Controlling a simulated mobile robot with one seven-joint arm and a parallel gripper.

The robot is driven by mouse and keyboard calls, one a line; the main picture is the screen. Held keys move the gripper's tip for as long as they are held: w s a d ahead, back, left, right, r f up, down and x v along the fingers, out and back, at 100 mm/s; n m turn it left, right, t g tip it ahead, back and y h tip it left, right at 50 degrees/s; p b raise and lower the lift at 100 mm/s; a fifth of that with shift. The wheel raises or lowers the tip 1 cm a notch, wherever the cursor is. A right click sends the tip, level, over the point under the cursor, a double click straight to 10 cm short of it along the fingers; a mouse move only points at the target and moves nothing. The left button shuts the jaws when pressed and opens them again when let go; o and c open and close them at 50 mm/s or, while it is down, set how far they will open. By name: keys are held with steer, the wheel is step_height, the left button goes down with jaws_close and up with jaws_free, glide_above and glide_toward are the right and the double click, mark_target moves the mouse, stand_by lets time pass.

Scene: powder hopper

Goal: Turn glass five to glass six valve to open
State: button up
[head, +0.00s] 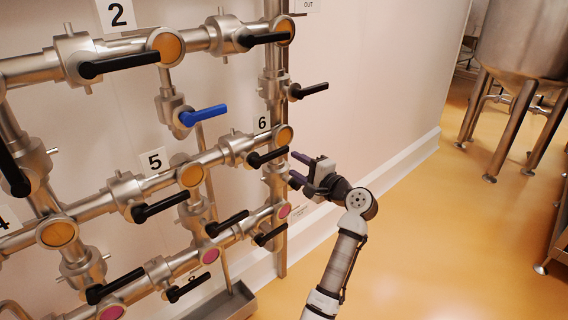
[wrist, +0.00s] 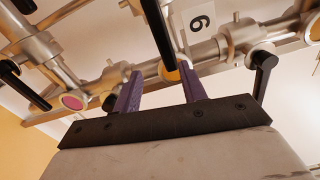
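The glass five to glass six valve has a black lever handle (head: 267,158) on the sloping pipe between glass five (head: 190,175) and glass six (head: 284,137). The lever points right, roughly along the pipe. My gripper (head: 298,168) is open just right of the lever's tip, its purple fingers pointing left. In the wrist view the lever (wrist: 154,38) comes down from the top, and its end shows between my two spread fingers (wrist: 160,80). Glass six (wrist: 172,74) shows behind the lever's end. I cannot tell whether a finger touches the lever.
Another black handle (head: 308,90) sits above on the right upright pipe, and it shows in the wrist view (wrist: 265,72). A lower black handle (head: 270,235) is below my gripper. A blue handle (head: 203,115) is up left. Open floor (head: 440,240) lies to the right.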

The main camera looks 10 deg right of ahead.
steer(key=shift+b+v, duration=0.35)
steer(key=shift+v, duration=1.9)
